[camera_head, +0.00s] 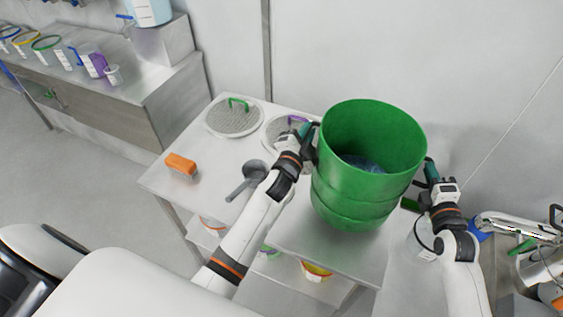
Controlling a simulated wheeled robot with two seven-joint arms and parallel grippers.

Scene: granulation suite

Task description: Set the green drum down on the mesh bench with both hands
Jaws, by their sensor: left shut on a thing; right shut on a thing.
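The green drum (360,187) is upright and open at the top, with some bluish contents visible inside. It is over the right part of the pale bench (215,163) that carries round mesh discs. I cannot tell whether its base touches the bench top. My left gripper (310,144) is shut on the drum's left side. My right gripper (427,175) is shut on the drum's right side. The drum hides part of the bench behind it.
Mesh discs, one with a green handle (234,116), lie at the bench's back. An orange block (181,164) and a grey scoop-like tool (247,180) lie left of my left arm. Metal equipment (517,226) stands at the right. A wall is close behind.

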